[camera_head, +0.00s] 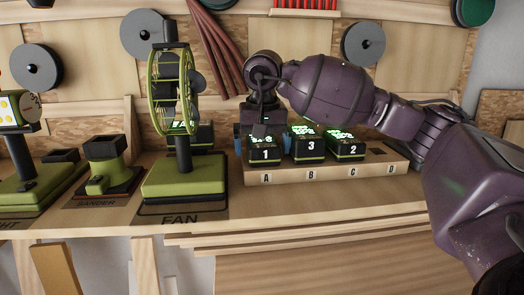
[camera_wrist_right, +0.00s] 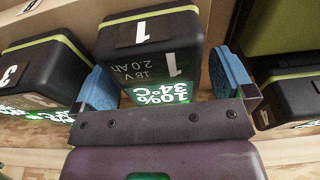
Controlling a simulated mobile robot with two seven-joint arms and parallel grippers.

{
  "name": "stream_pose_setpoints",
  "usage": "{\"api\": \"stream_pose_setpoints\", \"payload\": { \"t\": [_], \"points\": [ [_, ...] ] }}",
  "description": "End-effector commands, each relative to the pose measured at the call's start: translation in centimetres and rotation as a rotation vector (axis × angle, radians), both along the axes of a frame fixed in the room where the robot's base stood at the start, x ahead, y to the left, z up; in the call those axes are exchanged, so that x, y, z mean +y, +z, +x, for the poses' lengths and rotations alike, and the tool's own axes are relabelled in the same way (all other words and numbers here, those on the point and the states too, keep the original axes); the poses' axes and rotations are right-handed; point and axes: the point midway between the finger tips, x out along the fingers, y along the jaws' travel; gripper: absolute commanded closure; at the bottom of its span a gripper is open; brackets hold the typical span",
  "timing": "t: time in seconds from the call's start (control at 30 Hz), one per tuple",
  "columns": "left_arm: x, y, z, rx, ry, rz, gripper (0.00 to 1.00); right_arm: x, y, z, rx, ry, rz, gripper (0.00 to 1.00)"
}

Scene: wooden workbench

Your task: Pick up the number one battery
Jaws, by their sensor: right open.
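The number one battery (camera_head: 265,154) is a black block with a lime stripe and a white "1", standing over label A on the wooden rack (camera_head: 290,176). In the wrist view the battery (camera_wrist_right: 150,40) shows "18V 2.0Ah" and a lit "10% 34°C" readout. My right gripper (camera_head: 262,118) is directly above and behind this battery. In the wrist view its blue-padded fingers (camera_wrist_right: 163,82) are open, one on each side of the battery's near end. My left gripper is not in view.
Battery 3 (camera_head: 308,148) stands close to the right over B, and battery 2 (camera_head: 346,150) over C. The slot at D is empty. The green fan (camera_head: 183,178) stands left of the rack. The sander (camera_head: 107,165) is farther left.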

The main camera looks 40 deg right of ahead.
Motion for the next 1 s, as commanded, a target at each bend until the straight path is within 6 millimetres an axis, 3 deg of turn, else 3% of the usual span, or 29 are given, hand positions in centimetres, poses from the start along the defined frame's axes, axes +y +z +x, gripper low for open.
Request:
{"api": "stream_pose_setpoints", "payload": {
  "t": [0.47, 0.9, 1.0],
  "points": [
    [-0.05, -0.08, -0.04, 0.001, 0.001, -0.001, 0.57, -0.01, -0.25, 0.0, 0.0, 0.0, 0.0, 0.0],
    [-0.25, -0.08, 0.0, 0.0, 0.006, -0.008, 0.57, -0.01, -0.25, 0.0, 0.0, 0.0, 0.0, 0.66],
    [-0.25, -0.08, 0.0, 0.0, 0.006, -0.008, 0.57, -0.01, -0.18, 0.01, -0.001, 0.0, 0.0, 0.66]
  ]
}}
